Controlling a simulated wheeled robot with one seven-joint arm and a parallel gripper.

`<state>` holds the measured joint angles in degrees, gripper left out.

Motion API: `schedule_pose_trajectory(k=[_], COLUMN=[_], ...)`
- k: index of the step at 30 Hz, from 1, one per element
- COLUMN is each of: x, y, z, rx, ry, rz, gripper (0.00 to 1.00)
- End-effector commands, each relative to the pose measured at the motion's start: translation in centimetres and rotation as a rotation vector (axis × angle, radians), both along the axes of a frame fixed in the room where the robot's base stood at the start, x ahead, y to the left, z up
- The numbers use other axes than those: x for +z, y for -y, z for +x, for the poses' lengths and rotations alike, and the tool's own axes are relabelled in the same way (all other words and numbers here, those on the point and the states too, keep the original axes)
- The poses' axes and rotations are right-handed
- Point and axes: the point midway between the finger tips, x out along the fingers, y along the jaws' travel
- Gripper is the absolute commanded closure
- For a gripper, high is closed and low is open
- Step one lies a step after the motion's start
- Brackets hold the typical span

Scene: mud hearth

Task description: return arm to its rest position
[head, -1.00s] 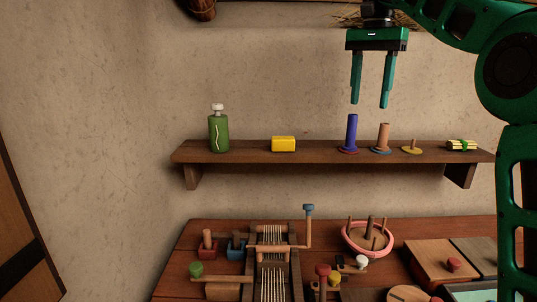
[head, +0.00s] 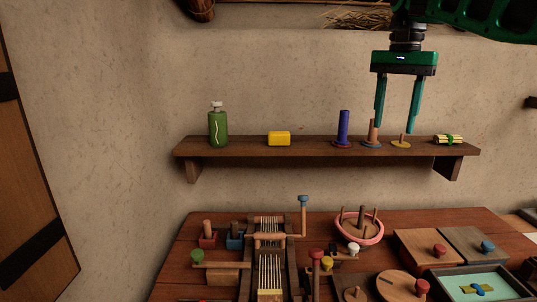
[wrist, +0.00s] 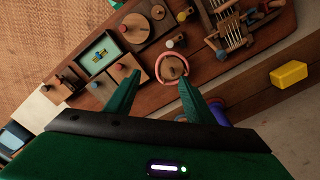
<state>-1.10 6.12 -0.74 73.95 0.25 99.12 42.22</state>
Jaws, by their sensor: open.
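My gripper (head: 397,118) hangs fingers-down in front of the wall shelf in the head view, its two green fingers apart with nothing between them. It also shows in the wrist view (wrist: 156,82), open, with the table far below the fingertips. In the head view the fingers overlap the picture area of the tan peg (head: 373,128) and the yellow disc with a short peg (head: 401,144) on the shelf. I cannot tell that they touch anything. My green arm reaches in from the upper right.
The shelf (head: 230,147) also holds a green bottle (head: 218,128), a yellow block (head: 279,138), a blue peg (head: 343,126) and a tied bundle (head: 449,139). The table (head: 447,219) below carries a pink-rimmed bowl (head: 379,238), a stringed wooden frame (head: 269,270) and lidded boxes (head: 420,262).

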Motion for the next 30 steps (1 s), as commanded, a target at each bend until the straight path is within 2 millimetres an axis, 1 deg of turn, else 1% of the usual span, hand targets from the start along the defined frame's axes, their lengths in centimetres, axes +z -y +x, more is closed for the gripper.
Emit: schedule_pose_trajectory(k=[1,3,5,8,11,12,14,15,17,18,19,21,24,27,30], x=[-0.9,-2.5,-4.1,-7.0,-10.1,-11.4,-13.5,-14.9,-17.0,-18.5,-19.6,-22.1,-25.3,-27.6,-28.9], y=[1.1,2.6,4.0,6.2,8.2,8.9,9.8,10.4,11.0,11.4,11.6,11.9,11.9,11.8,11.7], z=[-1.2,-2.9,-4.6,-7.7,-11.2,-12.7,-15.0,-16.6,-19.1,-20.8,-22.1,-24.9,-28.4,-30.9,-32.3], rx=[0.000,0.008,0.017,0.032,0.047,0.055,0.065,0.072,0.086,0.095,0.101,0.118,0.142,0.160,0.173], ry=[-0.002,-0.002,-0.001,-0.001,0.001,0.001,0.001,0.000,0.001,0.001,0.000,-0.001,-0.002,-0.004,-0.004], rz=[0.001,0.001,0.001,0.002,0.001,0.002,0.002,0.003,0.003,0.004,0.006,0.006,0.008,0.010,0.012], gripper=[0.51,0.51,0.51,0.51,0.51,0.51,0.51,0.51,0.51,0.51,0.51,0.51,0.51,0.51,0.51])
